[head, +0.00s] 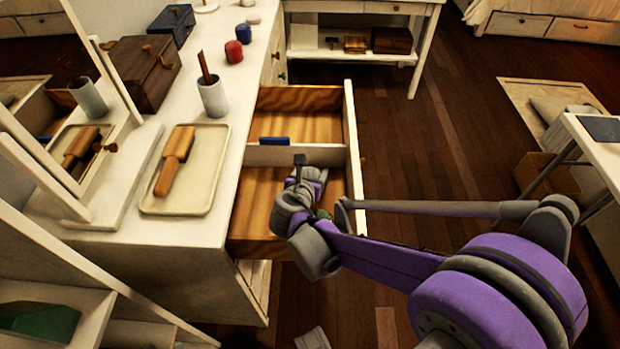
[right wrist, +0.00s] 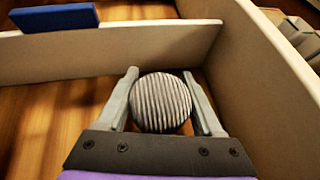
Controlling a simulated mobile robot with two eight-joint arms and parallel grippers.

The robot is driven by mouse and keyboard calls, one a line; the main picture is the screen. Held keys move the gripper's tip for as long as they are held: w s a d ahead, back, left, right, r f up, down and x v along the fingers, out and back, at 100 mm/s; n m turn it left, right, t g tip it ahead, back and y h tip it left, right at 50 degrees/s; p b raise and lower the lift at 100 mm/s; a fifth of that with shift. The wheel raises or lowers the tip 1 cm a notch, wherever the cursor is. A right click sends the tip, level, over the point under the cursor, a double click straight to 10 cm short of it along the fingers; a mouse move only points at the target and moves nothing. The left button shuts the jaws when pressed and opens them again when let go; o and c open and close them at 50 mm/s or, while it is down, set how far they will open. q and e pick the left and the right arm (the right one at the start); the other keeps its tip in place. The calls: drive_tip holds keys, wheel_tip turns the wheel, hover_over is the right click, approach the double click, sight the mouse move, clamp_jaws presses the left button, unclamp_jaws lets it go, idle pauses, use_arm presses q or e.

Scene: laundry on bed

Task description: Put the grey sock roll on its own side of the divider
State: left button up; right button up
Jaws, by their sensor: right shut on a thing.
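The grey sock roll (right wrist: 162,103) is ribbed and round, held between the two fingers of my right gripper (right wrist: 165,100). The gripper is shut on it, in the near compartment of the open drawer (head: 355,150). In the right wrist view the roll is close to the corner where the divider (right wrist: 115,52) meets the drawer's side wall. The divider also shows in the head view (head: 325,155), just beyond my right gripper (head: 308,180). My own gripper and arm mostly hide the roll in the head view. My left gripper is out of view.
A blue tab (head: 273,141) sits on the divider. The far compartment (head: 285,124) looks empty. The dresser top (head: 200,233) holds a tray (head: 210,160) with a wooden brush (head: 175,160) and a cup (head: 213,97). Dark floor lies right of the drawer.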

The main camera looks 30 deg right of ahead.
drive_tip(key=shift+f+b, duration=0.3)
drive_tip(key=shift+f, duration=1)
drive_tip(key=shift+f, duration=0.15)
drive_tip(key=o, duration=1.4)
drive_tip(key=shift+c, duration=0.2)
drive_tip(key=shift+r, duration=0.3)
drive_tip(key=p+v, duration=0.1)
drive_tip(key=v, duration=0.6)
drive_tip(key=shift+s+a+p, duration=0.2)
drive_tip(key=shift+p, duration=0.15)
